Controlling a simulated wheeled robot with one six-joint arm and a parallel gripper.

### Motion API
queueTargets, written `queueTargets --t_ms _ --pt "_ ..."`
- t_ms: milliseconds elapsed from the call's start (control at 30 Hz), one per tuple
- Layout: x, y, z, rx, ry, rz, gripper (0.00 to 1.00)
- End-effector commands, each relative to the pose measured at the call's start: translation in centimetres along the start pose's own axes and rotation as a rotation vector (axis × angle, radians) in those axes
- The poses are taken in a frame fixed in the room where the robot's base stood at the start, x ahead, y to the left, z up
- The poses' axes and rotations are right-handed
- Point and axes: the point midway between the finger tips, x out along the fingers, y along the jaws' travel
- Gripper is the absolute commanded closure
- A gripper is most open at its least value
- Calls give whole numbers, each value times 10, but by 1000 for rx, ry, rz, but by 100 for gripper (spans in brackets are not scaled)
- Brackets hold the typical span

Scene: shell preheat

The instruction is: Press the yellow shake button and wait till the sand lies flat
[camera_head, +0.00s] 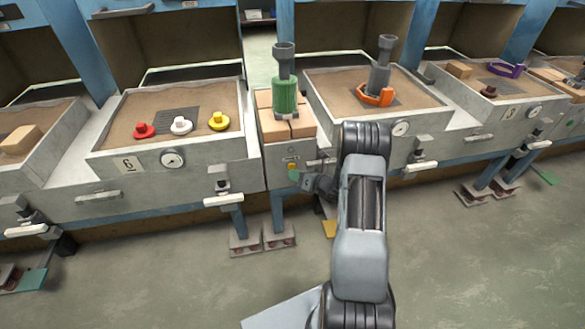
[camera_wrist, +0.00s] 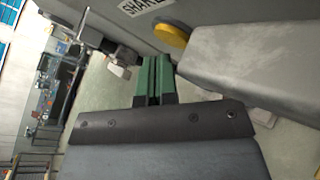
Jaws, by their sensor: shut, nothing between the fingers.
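The yellow shake button (camera_wrist: 171,36) shows in the wrist view on a grey panel, beside a partly cut-off label reading SHAKE. In the head view it is a small spot (camera_head: 292,166) on the front of the narrow middle unit, partly hidden by my gripper. My gripper (camera_wrist: 152,62) is shut and empty, its green fingertips close to the button but beside it in the wrist view; contact cannot be told. Sand fills the left tray (camera_head: 97,163) and the right tray (camera_head: 320,112). It looks mostly level, with a darker grid patch in each.
Red (camera_head: 144,131), white (camera_head: 181,126) and yellow (camera_head: 219,121) knobbed pieces lie on the left sand. A green-bodied piece (camera_head: 285,98) stands on the middle unit; an orange clamp piece (camera_head: 375,96) sits in the right tray. White handles (camera_head: 223,199) project in front. The floor is open.

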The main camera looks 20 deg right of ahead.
Motion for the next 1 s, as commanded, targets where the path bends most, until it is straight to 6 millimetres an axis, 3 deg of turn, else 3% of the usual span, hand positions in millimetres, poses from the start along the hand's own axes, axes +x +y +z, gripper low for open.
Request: queueTargets --t_ms 1000 --pt "6 -4 6 -4 -2 1 100"
